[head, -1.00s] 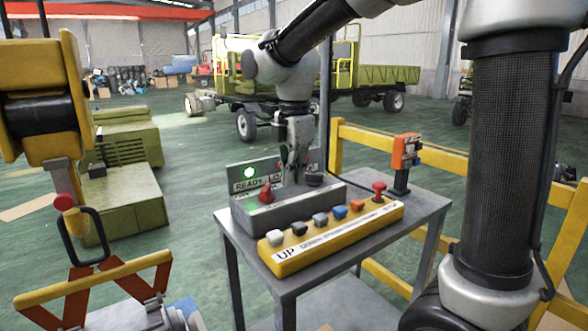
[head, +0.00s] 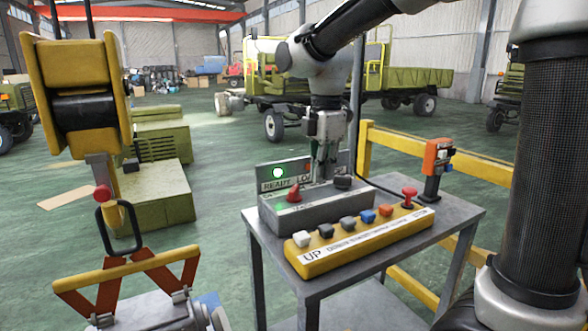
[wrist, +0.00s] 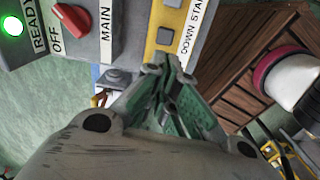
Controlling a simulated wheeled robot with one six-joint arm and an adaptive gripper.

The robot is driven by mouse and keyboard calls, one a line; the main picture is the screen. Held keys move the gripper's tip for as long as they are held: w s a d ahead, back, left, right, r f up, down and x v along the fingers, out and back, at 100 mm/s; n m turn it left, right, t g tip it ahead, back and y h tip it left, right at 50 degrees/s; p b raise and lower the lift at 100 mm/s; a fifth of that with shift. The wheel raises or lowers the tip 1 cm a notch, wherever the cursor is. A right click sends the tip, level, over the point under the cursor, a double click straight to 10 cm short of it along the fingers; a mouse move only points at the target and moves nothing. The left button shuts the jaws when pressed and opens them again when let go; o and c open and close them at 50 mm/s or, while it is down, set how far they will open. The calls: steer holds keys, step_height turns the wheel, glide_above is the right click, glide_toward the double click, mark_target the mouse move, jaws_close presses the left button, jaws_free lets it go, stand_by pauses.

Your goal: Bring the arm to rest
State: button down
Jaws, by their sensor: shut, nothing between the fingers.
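My gripper (head: 325,172) points down over the grey switch box on the table in the head view. Its fingers are together with nothing between them. In the wrist view the closed fingertips (wrist: 165,65) show in front of the grey box and the yellow button strip. Whether they touch the box cannot be told. The grey box (head: 330,208) bears a red knob (head: 295,191), a dark knob (head: 343,182) and a lit green lamp (head: 278,173) by the word READY. The red knob also shows in the wrist view (wrist: 73,19), between OFF and MAIN.
The yellow button strip (head: 345,258) lies at the front of the metal table (head: 455,222). An orange box on a post (head: 436,160) stands at the table's right. Yellow railing (head: 480,165) runs behind.

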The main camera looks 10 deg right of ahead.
steer(key=s+d+f+m+t, duration=0.1)
steer(key=s+d+m+t, duration=0.3)
steer(key=s+d+m, duration=1.3)
steer(key=s+m, duration=0.2)
steer(key=m, duration=0.1)
steer(key=shift+s+d+m, duration=0.25)
steer(key=shift+s+m, duration=0.05)
stand_by(1.3)
